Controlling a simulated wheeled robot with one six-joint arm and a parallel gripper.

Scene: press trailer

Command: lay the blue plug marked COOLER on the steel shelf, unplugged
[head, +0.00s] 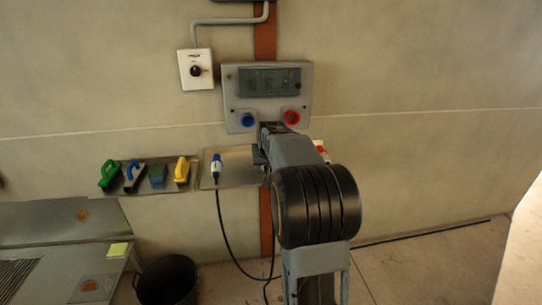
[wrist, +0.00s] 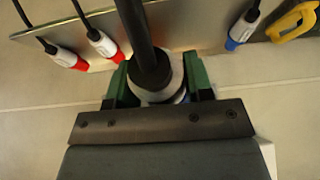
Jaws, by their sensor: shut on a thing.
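My gripper (wrist: 158,92) is shut on a pale plug (wrist: 175,62) with a thick black cable, its green-padded fingers either side of the body. The plug's front is mostly hidden, with only a bluish trace, and I read no marking. In the head view my gripper (head: 270,128) is just below the socket box (head: 268,80), between its blue socket (head: 248,119) and red socket (head: 292,117). Another blue plug (head: 216,167) lies on the steel shelf (head: 235,160); it also shows in the wrist view (wrist: 243,28). I cannot read its marking.
Two red plugs (wrist: 103,43) (wrist: 69,58) are at the shelf in the wrist view. Left of the shelf, a tray holds several hand tools, including a yellow one (head: 182,170). A white dial switch (head: 195,70) is on the wall. A black bin (head: 168,280) stands below.

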